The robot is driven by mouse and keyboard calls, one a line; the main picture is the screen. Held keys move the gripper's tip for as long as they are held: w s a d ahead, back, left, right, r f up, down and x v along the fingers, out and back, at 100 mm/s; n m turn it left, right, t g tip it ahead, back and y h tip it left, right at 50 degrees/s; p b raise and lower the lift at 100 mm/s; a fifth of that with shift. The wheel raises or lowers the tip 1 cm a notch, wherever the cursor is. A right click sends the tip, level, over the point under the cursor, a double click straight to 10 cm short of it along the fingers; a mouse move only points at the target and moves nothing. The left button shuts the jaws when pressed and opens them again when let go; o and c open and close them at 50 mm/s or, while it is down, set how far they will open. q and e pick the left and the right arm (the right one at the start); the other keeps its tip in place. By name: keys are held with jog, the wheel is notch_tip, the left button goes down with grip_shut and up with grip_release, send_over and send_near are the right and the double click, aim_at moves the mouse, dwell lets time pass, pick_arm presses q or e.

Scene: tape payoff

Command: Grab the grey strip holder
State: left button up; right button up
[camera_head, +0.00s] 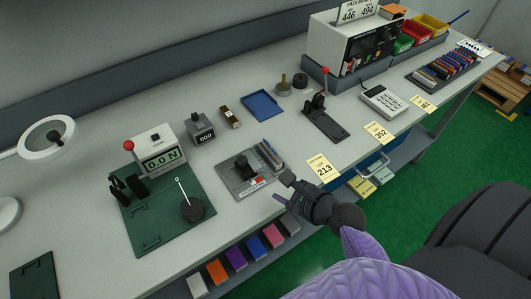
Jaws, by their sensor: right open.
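A grey plate (232,183) lies near the front edge of the bench, left of the yellow 213 card. It bears a black knobbed fixture (244,167), a small red-marked part and, at its right end, a small rack of grey-blue strips (270,152). This plate and rack best match the grey strip holder; I cannot tell which part the name means. My right gripper (284,188) is just right of and in front of the plate, apart from the strips in the picture. It is open, with nothing seen between its fingers. My left gripper is out of view.
A force gauge (160,154) on a green base (150,232) stands to the left. A blue tray (262,105), a black lever tool (324,122) and a calculator (383,101) lie beyond. Coloured bins (235,259) sit under the front edge. Bare bench lies between the blue tray and plate.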

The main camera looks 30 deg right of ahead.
aim_at(275, 160)
jog(key=d+m, duration=0.1)
jog(key=m, duration=0.1)
jog(key=w+d+r+m+t+h, duration=0.1)
jog(key=m, duration=0.1)
jog(key=d+r+m+t, duration=0.1)
jog(key=m, duration=0.1)
jog(key=shift+w, duration=0.15)
jog(key=shift+w+d+f+m+h, duration=0.2)
jog(key=shift+w+m+h, duration=0.1)
jog(key=shift+w+m, duration=0.3)
jog(key=b+x, duration=0.1)
jog(key=x, duration=0.2)
jog(key=b+x, duration=0.1)
jog(key=x, duration=0.1)
jog(key=b+x, duration=0.1)
jog(key=x, duration=0.2)
jog(key=shift+w+d+f, duration=0.15)
jog(key=shift+w+d, duration=0.15)
jog(key=shift+d, duration=0.05)
jog(key=shift+w, duration=0.1)
jog(key=shift+c, duration=0.4)
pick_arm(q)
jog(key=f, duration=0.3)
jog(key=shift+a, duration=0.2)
pick_arm(e)
grip_shut()
